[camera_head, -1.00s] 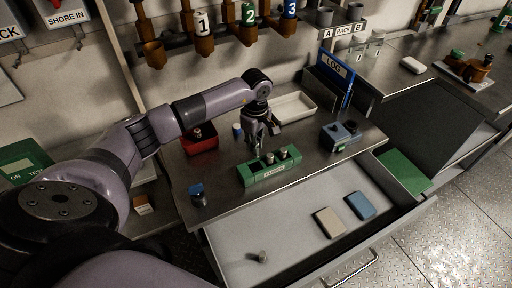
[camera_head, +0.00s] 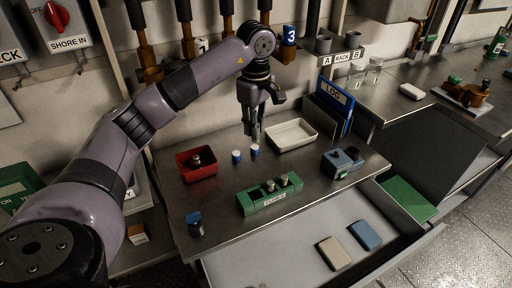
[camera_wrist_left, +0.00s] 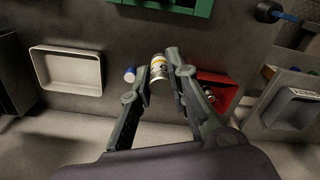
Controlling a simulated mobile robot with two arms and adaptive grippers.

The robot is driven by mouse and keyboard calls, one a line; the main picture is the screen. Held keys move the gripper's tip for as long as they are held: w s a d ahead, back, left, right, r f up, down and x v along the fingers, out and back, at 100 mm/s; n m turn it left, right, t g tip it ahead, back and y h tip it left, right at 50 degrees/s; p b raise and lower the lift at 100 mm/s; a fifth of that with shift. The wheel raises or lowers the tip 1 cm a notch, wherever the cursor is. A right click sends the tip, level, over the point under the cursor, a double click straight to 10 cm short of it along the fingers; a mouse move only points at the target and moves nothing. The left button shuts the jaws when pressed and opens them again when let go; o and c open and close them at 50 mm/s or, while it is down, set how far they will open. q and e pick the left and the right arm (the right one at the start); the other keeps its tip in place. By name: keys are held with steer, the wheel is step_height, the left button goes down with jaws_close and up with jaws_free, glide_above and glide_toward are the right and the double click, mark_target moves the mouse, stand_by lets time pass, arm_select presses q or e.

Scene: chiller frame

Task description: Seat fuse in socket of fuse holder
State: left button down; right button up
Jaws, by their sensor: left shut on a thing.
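The green fuse holder (camera_head: 258,205) stands near the worktop's front edge; in the wrist view its edge shows at the top (camera_wrist_left: 180,6). Two silver-topped fuses stand in its middle and right positions; its left position looks dark and empty. My left gripper (camera_head: 254,138) is raised over the worktop behind the holder. In the wrist view it (camera_wrist_left: 160,82) is shut on a cylindrical fuse (camera_wrist_left: 158,68) with a white and yellow label. The held fuse is hard to make out in the head view. My right gripper is out of view.
A red tray (camera_head: 195,172) holds a silver-topped piece. A white tray (camera_head: 291,136), a blue-grey device (camera_head: 341,164) and a dark blue-capped item (camera_head: 195,224) are nearby. The open drawer (camera_head: 280,252) is in front.

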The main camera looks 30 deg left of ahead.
arm_select(q)
steer(key=shift+r, duration=1.3)
steer(key=s+d+f+m, duration=0.4)
steer(key=s+d+m, duration=0.2)
steer(key=s+m, duration=0.2)
steer(key=s+d+f+m, duration=0.5)
steer(key=s+d+m, duration=0.2)
steer(key=s+m, duration=0.1)
steer(key=shift+s+d+f, duration=0.25)
steer(key=shift+s+d, duration=0.05)
steer(key=shift+s, duration=0.3)
